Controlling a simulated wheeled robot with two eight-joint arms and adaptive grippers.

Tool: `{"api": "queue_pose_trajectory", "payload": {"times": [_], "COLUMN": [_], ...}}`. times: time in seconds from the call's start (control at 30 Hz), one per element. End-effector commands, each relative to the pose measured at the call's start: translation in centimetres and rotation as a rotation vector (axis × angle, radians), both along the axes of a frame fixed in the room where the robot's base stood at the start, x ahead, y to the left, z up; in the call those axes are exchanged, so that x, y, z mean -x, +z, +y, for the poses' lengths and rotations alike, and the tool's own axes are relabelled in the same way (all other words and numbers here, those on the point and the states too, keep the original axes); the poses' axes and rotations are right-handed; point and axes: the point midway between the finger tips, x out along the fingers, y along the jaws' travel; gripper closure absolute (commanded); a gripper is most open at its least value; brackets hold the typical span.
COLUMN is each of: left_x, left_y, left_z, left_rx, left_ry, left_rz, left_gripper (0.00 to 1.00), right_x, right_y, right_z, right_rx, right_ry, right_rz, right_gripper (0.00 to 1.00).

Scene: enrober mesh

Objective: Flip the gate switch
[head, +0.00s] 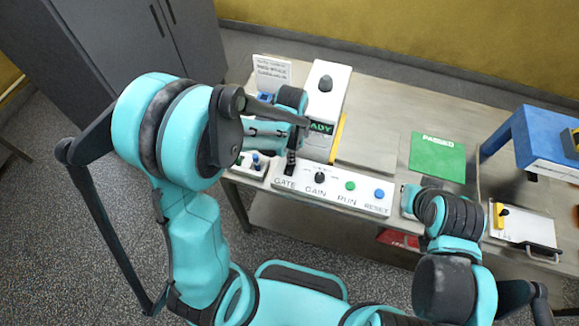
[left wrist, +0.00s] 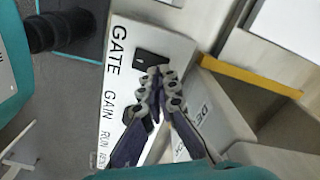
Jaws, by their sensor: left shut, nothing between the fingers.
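The white control panel (head: 335,192) lies along the bench's front edge, with GATE, GAIN, RUN and RESET labels. My left gripper (head: 291,166) is shut and empty, pointing down at the GATE end of the panel.
A black gain knob (head: 320,178), a green button (head: 350,185) and a blue button (head: 379,193) share the panel. A display box with a dark dome (head: 326,84) stands behind. A green PASSED mat (head: 437,157) and a blue stand (head: 532,142) are farther right.

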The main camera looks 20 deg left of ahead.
Motion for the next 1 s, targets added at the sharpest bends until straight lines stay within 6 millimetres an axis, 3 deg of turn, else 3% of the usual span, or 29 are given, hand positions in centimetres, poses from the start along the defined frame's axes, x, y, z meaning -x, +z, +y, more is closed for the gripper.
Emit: {"api": "queue_pose_trajectory", "payload": {"times": [1.0], "left_x": [0.0], "left_y": [-1.4], "left_z": [0.0], "left_rx": [0.0], "left_ry": [0.0], "left_rz": [0.0], "left_gripper": [1.0], "right_x": [0.0], "right_y": [-1.3], "right_z": [0.0], "right_rx": [0.0], "right_ry": [0.0], "right_rz": [0.0], "right_gripper": [1.0]}}
